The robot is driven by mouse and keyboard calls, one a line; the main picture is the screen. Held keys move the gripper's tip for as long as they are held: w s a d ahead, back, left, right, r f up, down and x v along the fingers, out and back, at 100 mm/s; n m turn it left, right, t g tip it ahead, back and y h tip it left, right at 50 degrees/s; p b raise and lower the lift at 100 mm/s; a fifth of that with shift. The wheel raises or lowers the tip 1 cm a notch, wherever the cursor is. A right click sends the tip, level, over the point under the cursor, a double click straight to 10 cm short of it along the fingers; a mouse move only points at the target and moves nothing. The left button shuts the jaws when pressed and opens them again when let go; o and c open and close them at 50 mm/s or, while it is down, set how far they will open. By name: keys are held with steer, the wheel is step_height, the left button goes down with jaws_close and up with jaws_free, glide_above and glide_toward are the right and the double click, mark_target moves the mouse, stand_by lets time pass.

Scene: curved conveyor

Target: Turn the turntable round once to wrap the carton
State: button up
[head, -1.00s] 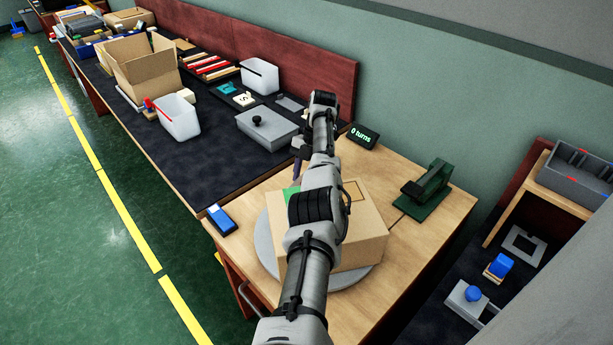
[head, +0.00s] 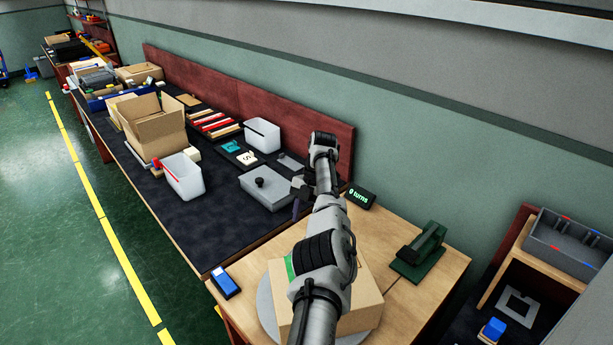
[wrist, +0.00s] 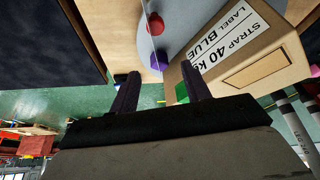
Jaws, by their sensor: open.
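The brown carton (head: 362,297) sits on the round grey turntable (head: 268,312) on the wooden table, partly hidden behind my arm. A green patch (head: 290,267) shows at its left. In the wrist view the carton (wrist: 275,62) bears a white label reading "STRAP 40 kg, LABEL BLUE". The turntable (wrist: 193,12) there carries a red knob (wrist: 155,24) and a blue-purple knob (wrist: 159,61). My gripper (wrist: 162,82) is open and empty, its fingers pointing toward the turntable's edge, apart from the knobs as far as I can tell. A display (head: 359,195) reads "0 turns".
A green tape dispenser-like device (head: 419,251) stands right of the carton. A blue and white item (head: 225,283) lies at the table's left edge. A grey lidded box (head: 268,187) and white bins (head: 182,177) stand on the dark bench. The green floor at left is clear.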

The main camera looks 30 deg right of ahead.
step_height(320, 180, up, 10)
steer(key=shift+r, duration=0.2)
stand_by(0.4)
stand_by(0.5)
